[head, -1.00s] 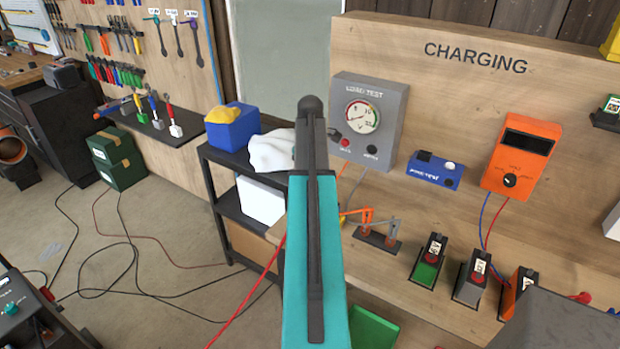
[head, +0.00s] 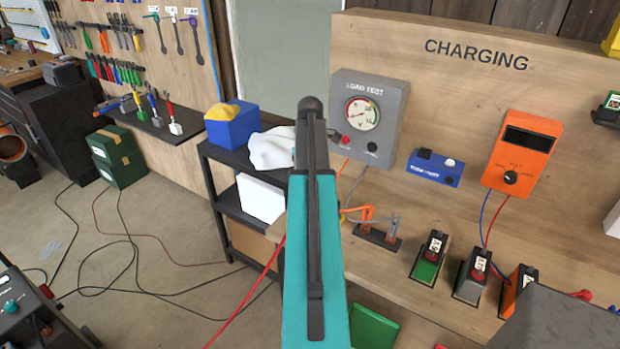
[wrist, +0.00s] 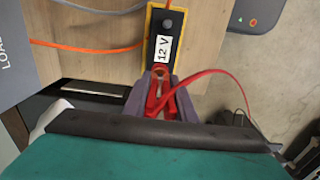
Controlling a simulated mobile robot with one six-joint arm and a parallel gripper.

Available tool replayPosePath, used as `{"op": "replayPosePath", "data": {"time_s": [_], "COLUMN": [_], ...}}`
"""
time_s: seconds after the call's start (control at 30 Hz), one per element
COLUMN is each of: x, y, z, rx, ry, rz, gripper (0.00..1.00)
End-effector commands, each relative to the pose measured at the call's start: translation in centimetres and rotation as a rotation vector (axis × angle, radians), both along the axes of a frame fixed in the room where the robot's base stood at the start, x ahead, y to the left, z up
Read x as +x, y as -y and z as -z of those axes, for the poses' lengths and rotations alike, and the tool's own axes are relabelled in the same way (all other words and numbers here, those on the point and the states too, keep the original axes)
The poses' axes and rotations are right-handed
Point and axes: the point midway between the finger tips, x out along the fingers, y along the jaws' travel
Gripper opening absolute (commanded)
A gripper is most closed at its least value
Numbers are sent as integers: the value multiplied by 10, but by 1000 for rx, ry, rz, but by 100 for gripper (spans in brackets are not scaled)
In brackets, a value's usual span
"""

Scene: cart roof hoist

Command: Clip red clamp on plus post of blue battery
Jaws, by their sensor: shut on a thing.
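In the wrist view my gripper (wrist: 163,108) is shut on the red clamp (wrist: 155,97), with a grey-purple finger on each side of it. A red cable (wrist: 205,74) loops off the clamp to the right. Just beyond the clamp is a black-topped block with a yellow rim and a "12 V" label (wrist: 163,48). I cannot tell whether the clamp touches it, and no plus post can be made out. In the head view my teal arm hides the gripper and clamp. I cannot pick out a blue battery in either view.
A grey load tester (head: 368,115) hangs on the board, with orange and grey cables. Two small clamps (head: 378,228) sit on a stand below. Several small batteries, one green (head: 430,262), stand to the right. A dark shelf (head: 222,180) holds a blue bin (head: 232,127) and white cloth.

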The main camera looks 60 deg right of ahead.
Motion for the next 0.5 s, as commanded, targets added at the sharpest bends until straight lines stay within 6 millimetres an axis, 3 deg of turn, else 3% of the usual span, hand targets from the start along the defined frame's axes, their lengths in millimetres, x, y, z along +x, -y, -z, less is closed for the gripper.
{"op": "replayPosePath", "data": {"time_s": [0.5], "x": [0], "y": [0], "z": [9], "rx": [0], "ry": [0], "rz": [0], "gripper": [0]}}
